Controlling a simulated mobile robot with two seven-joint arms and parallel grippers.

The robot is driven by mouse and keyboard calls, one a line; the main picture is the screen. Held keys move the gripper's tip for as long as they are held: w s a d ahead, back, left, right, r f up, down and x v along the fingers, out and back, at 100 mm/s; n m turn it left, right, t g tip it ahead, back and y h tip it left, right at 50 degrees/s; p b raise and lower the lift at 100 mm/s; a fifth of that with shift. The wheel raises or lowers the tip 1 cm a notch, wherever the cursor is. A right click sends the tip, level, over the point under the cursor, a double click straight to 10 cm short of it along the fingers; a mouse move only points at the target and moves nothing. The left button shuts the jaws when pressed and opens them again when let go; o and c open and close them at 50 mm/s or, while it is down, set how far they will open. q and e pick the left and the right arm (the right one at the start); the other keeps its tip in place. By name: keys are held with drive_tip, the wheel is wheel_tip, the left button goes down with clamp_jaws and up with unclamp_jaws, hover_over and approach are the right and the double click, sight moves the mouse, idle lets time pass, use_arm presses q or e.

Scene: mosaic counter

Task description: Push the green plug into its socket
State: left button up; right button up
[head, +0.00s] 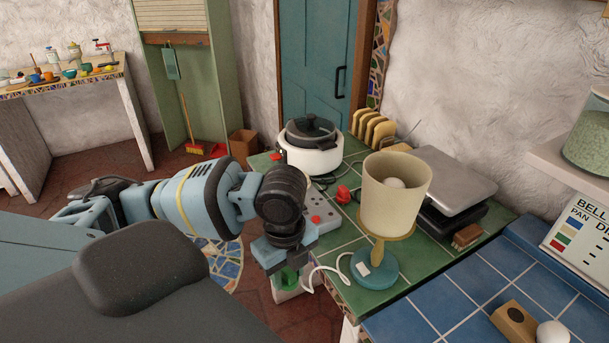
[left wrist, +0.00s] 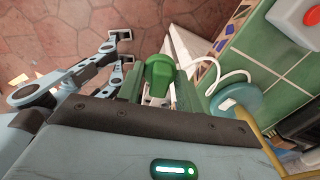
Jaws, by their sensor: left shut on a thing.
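My left gripper (head: 289,278) is shut on the green plug (head: 288,284) and holds it out past the near left edge of the green-tiled counter (head: 335,300). In the left wrist view the plug (left wrist: 160,72) sits between the gripper's fingers. A white cord (head: 318,270) runs near the plug toward the blue-based lamp (head: 376,268). A pale grey box with red buttons (head: 322,222) lies on the counter behind my gripper, partly hidden by my arm; its corner shows in the left wrist view (left wrist: 298,22). I cannot make out a socket opening. My right gripper is not seen.
A white cooker (head: 310,158) with a dark lid stands at the back, near a bread rack (head: 374,127). The lamp's cream shade (head: 392,195) rises on the right of the box. A grey scale-like device (head: 455,182) stands farther right. Green tiles beside the lamp base are bare.

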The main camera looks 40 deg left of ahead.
use_arm(q)
drive_tip(key=d+f+n, duration=0.4)
drive_tip(key=f+n, duration=0.2)
drive_tip(key=n, duration=0.4)
drive_tip(key=d+f+n, duration=0.3)
drive_tip(key=f+n, duration=0.4)
drive_tip(key=n, duration=0.3)
drive_tip(key=shift+w+d, duration=0.4)
drive_tip(key=shift+a, duration=0.15)
